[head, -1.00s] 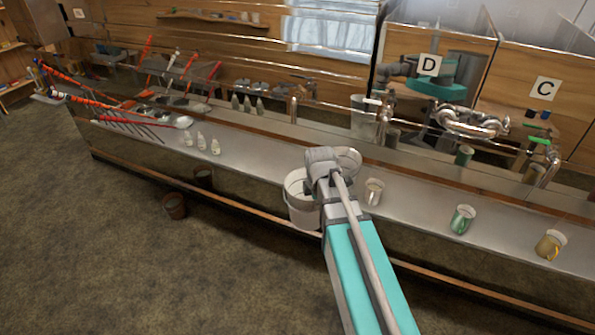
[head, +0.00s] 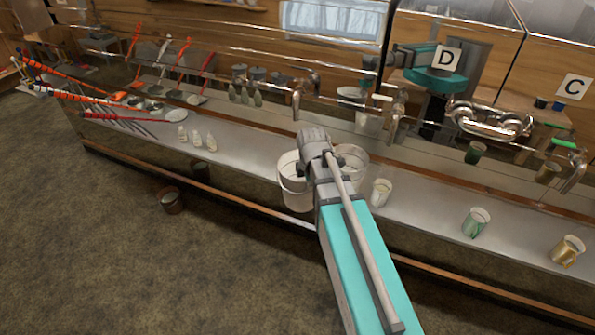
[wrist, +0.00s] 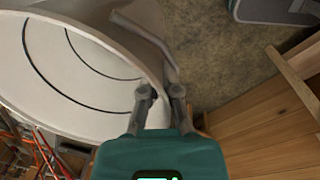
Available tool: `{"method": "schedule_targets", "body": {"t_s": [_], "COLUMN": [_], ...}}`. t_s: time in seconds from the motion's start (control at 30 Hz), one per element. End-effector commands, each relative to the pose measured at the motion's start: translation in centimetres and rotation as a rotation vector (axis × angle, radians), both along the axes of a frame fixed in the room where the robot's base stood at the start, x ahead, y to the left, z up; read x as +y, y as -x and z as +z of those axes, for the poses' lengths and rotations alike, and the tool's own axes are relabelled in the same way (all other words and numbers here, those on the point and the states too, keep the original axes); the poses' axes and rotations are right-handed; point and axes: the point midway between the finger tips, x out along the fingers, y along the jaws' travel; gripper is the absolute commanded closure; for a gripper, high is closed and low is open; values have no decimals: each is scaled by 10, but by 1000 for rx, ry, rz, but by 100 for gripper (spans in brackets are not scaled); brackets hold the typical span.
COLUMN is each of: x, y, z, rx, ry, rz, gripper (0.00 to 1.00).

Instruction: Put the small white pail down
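The small white pail (head: 295,190) is upright in the head view, in front of the metal counter near its front edge. I cannot tell whether its base touches anything. In the wrist view the pail (wrist: 62,70) fills the upper left, with its open mouth and ringed inside showing. My gripper (wrist: 161,92) has one finger on each side of the pail's rim and is shut on it. In the head view my gripper (head: 322,160) is at the pail's right side, and its fingertips are hidden.
A pale mug (head: 380,192), a green mug (head: 475,222) and a yellowish mug (head: 566,250) stand on the counter (head: 425,215) to the right. Small white bottles (head: 197,139) stand to the left.

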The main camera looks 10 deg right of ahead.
Motion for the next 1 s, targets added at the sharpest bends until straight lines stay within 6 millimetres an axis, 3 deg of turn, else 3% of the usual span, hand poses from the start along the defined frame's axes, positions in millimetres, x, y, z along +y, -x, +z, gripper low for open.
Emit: {"method": "schedule_targets", "body": {"t_s": [0.43,1.0], "x": [-11,3], "y": [-11,-92], "z": [5,36], "rx": [-3,-20], "ry": [0,0], "rz": [-20,-25], "gripper": [100,100]}}
